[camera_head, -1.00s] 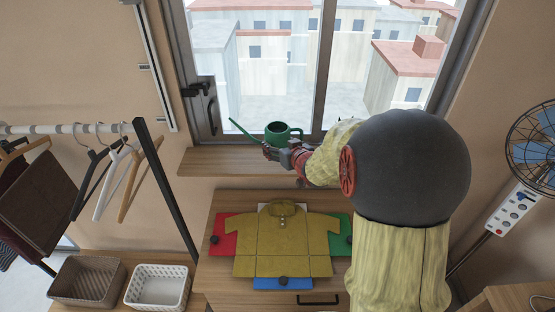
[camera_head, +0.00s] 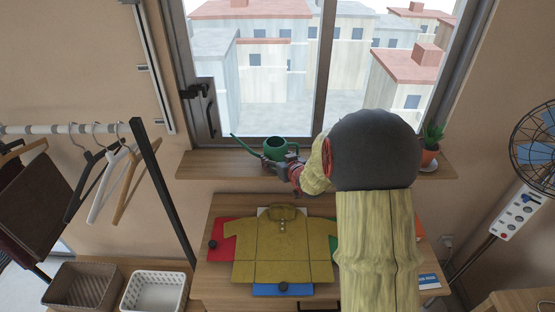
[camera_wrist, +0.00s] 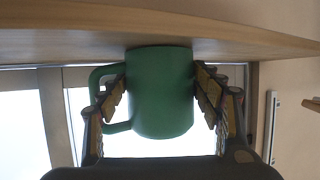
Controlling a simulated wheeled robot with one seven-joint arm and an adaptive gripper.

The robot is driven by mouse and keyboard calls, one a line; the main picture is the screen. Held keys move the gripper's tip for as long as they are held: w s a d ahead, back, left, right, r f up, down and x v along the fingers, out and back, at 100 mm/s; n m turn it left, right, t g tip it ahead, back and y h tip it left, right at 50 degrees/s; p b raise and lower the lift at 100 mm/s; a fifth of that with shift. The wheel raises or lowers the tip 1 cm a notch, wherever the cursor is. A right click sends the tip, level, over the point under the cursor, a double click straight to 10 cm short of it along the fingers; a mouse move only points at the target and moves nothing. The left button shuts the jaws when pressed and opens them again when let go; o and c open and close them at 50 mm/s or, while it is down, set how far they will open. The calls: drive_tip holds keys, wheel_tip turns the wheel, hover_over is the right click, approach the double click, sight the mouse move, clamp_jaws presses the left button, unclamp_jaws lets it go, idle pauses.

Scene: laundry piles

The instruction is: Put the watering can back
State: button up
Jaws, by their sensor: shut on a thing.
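The green watering can (camera_head: 277,149) is at the wooden window shelf (camera_head: 210,165), with its spout pointing left. My gripper (camera_head: 272,163) is shut on the can's body. In the wrist view, the can (camera_wrist: 161,95) sits between both fingers of my gripper (camera_wrist: 160,100), with its handle to the left. That view looks inverted, with the shelf (camera_wrist: 230,38) along the top and the can's base close against it. I cannot tell for sure whether the base touches the shelf.
A potted plant (camera_head: 430,150) stands at the shelf's right end. Below, a yellow shirt (camera_head: 283,245) lies on a coloured folding board on the table (camera_head: 215,286). A clothes rack (camera_head: 160,185) and two baskets are at the left, a fan (camera_head: 535,150) at the right. The shelf's left part is clear.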

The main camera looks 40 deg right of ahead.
drive_tip(key=shift+f, duration=0.1)
drive_tip(key=o, duration=1.5)
drive_tip(key=shift+c, duration=0.2)
drive_tip(key=shift+o, duration=0.3)
